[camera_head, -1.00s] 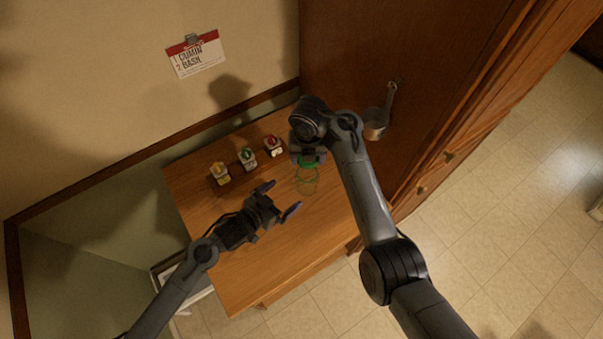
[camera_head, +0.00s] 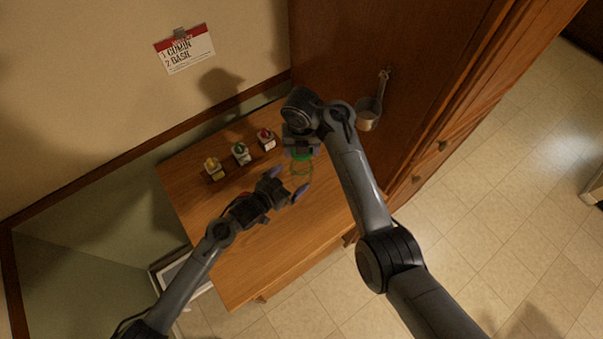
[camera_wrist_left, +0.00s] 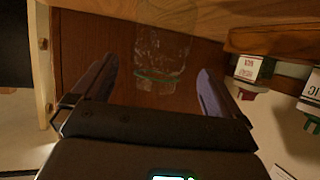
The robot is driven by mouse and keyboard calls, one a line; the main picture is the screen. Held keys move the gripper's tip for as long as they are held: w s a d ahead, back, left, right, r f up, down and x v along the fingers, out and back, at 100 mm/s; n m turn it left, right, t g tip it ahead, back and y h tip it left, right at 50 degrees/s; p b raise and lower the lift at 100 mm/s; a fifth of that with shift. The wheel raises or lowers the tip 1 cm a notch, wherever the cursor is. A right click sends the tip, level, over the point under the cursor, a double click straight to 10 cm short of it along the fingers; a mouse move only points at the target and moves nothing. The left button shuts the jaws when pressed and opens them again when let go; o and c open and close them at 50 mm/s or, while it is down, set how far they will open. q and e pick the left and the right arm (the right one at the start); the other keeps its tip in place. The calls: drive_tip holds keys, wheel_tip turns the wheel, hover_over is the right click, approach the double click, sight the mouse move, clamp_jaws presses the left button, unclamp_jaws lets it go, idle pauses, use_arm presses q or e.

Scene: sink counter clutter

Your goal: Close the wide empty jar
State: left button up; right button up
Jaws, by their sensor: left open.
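The clear glass jar (camera_head: 301,171) stands on the wooden counter, and it also shows in the left wrist view (camera_wrist_left: 163,50) with a thin green ring around it. A green lid (camera_head: 303,156) shows at the jar's top end, right below my right gripper (camera_head: 302,150). Whether the lid sits on the jar or is apart from it I cannot tell. My right gripper's fingers are mostly hidden by its own arm. My left gripper (camera_head: 288,182) is open beside the jar, and in the left wrist view its fingers (camera_wrist_left: 158,72) point towards the jar with nothing gripped.
A small rack holds a yellow-topped jar (camera_head: 213,168), a green-topped jar (camera_head: 240,152) and a red-topped jar (camera_head: 265,139) behind the left gripper. A metal pan (camera_head: 368,113) hangs on the cabinet side at right. The front of the counter (camera_head: 285,245) is clear.

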sight(308, 165)
use_arm(q)
drive_tip(key=shift+x, duration=2.9)
drive_tip(key=c, duration=1.3)
drive_tip(key=shift+c, duration=0.2)
use_arm(e)
drive_tip(key=shift+w+f, duration=0.1)
drive_tip(key=shift+f, duration=2.4)
drive_tip(key=shift+f, duration=0.1)
drive_tip(key=shift+f, duration=0.8)
use_arm(q)
drive_tip(key=shift+w, duration=0.1)
use_arm(e)
drive_tip(key=shift+f, duration=0.9)
